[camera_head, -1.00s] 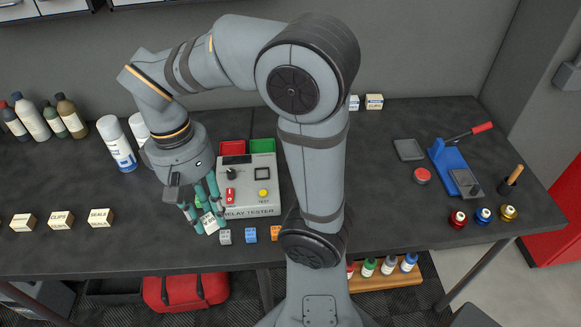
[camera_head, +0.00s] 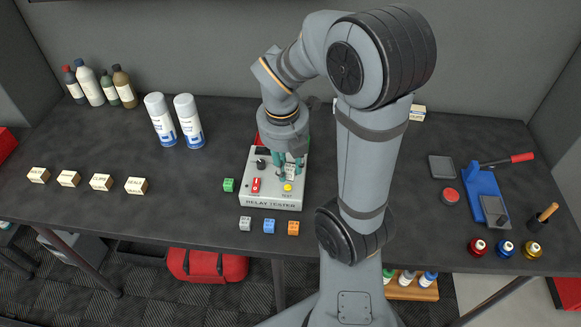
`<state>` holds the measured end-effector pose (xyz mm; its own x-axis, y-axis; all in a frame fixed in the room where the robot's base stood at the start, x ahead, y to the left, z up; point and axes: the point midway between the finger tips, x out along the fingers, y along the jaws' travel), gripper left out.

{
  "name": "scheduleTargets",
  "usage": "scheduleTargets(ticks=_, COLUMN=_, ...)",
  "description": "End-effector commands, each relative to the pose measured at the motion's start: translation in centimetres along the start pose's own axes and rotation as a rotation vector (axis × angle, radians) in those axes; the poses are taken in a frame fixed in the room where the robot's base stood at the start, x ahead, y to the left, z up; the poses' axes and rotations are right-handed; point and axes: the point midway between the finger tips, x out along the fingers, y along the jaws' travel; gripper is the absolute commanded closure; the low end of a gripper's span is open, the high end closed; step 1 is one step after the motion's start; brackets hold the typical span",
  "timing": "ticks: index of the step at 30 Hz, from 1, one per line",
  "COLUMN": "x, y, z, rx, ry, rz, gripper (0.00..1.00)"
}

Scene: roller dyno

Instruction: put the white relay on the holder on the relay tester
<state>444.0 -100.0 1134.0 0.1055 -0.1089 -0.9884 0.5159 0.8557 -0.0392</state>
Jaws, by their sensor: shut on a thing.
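The relay tester (camera_head: 271,200) is a light grey box near the middle of the bench, with a black knob, a red switch and a yellow button. My gripper (camera_head: 289,172) points down over its upper right part, with teal fingers shut on the white relay (camera_head: 291,173). The relay is small and partly covered by the fingers. The dark square holder at the tester's upper right is hidden behind my gripper and the relay. I cannot tell whether the relay touches it.
A green relay (camera_head: 228,185) stands left of the tester. Grey (camera_head: 245,223), blue (camera_head: 269,226) and orange (camera_head: 293,228) relays stand in front of it. Two spray cans (camera_head: 175,120) stand behind left. A blue press (camera_head: 485,192) stands at the right. The bench between is clear.

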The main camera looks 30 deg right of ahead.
Motion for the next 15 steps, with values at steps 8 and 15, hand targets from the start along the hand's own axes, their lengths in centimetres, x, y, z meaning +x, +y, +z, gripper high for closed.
scheduleTargets(ticks=8, x=2.1, y=-0.1, z=2.6, rx=-0.071, ry=0.004, rz=0.006, gripper=0.93)
scheduleTargets(ticks=15, x=5.9, y=0.3, z=7.4, rx=-0.069, ry=0.004, rz=0.006, gripper=0.93)
